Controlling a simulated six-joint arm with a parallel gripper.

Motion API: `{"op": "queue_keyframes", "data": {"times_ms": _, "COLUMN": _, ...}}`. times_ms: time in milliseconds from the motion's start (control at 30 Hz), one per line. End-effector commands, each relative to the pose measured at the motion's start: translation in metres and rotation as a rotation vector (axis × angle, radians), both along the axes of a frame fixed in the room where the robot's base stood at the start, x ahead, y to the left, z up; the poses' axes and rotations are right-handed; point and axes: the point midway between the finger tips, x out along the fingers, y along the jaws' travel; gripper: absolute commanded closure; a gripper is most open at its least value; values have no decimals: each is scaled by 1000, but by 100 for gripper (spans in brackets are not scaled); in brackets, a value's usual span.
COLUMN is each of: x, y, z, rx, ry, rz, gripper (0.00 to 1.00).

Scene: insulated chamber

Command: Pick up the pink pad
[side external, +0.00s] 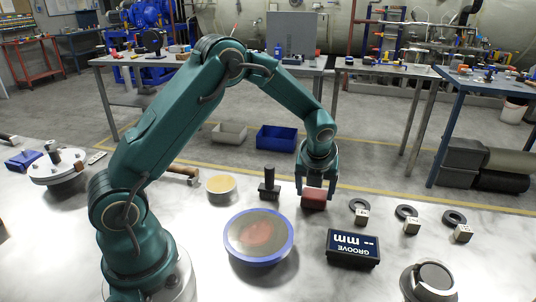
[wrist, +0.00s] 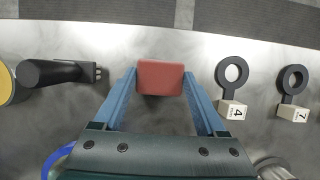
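The pink pad looks like a small dull red-pink block (side external: 313,199) on the light worktop. In the wrist view the block (wrist: 160,77) lies between the fingertips, at the far end of the fingers. My gripper (side external: 315,189) points down over it, with one finger at each side. In the wrist view my gripper (wrist: 160,80) shows both blue fingers spread about the block's width. The fingers look open, with little gap to the block; I cannot tell whether they touch it. The block appears to rest on the worktop.
A black post on a square base (side external: 269,186) stands just left of the block. A blue-rimmed dish (side external: 232,254) with a reddish patch lies nearer the camera. A black GROOVE box (side external: 353,248) sits front right. Black rings (side external: 359,204) and numbered cubes (side external: 411,227) lie to the right.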

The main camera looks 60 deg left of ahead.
Motion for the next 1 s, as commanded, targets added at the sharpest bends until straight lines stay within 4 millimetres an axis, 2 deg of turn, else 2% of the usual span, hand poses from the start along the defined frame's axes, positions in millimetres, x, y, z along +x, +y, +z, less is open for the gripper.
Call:
{"op": "queue_keyframes", "data": {"times_ms": 233, "x": 0, "y": 0, "z": 1, "rx": 0, "ry": 0, "rz": 0, "gripper": 79}}
{"op": "queue_keyframes", "data": {"times_ms": 333, "x": 1, "y": 0, "z": 7, "rx": 0, "ry": -3, "rz": 1, "gripper": 79}}
{"op": "queue_keyframes", "data": {"times_ms": 700, "x": 1, "y": 0, "z": 75, "rx": 0, "ry": -7, "rz": 2, "gripper": 79}}
{"op": "queue_keyframes", "data": {"times_ms": 833, "x": 1, "y": 0, "z": 92, "rx": 1, "ry": -5, "rz": 1, "gripper": 79}}
{"op": "queue_keyframes", "data": {"times_ms": 1000, "x": 0, "y": 0, "z": 100, "rx": 0, "ry": 0, "rz": 1, "gripper": 79}}
